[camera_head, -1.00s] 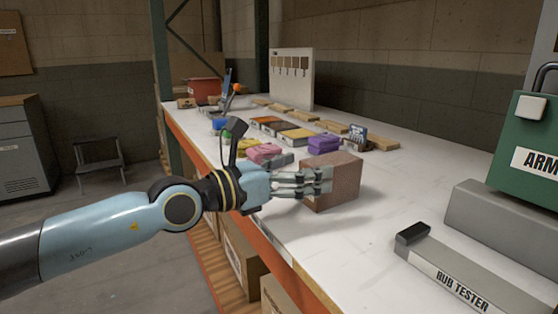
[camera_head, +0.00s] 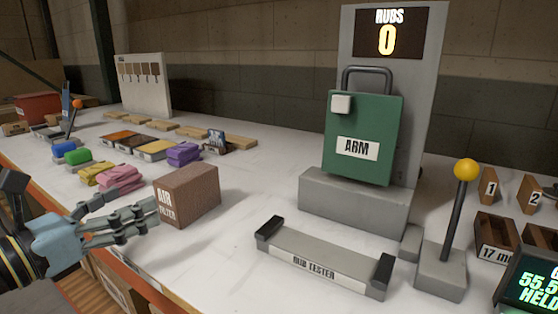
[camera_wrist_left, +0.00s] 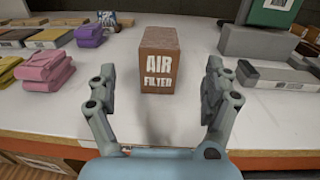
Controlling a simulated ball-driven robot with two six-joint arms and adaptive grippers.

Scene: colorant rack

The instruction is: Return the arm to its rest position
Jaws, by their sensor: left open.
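My left gripper (camera_head: 125,217) is at the left of the head view, near the bench's front edge. Its fingers point right, toward a brown box marked AIR FILTER (camera_head: 187,196). In the left wrist view my left gripper (camera_wrist_left: 158,100) is open and empty, its fingers spread wide. The air filter box (camera_wrist_left: 160,60) stands upright on the bench beyond the fingertips, with a gap of white bench before it. My right gripper is in neither view.
A rub tester tray (camera_head: 322,261), green ARM block (camera_head: 362,137) and yellow-knobbed lever (camera_head: 455,215) stand to the right. Bare bench (camera_head: 225,240) lies between.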

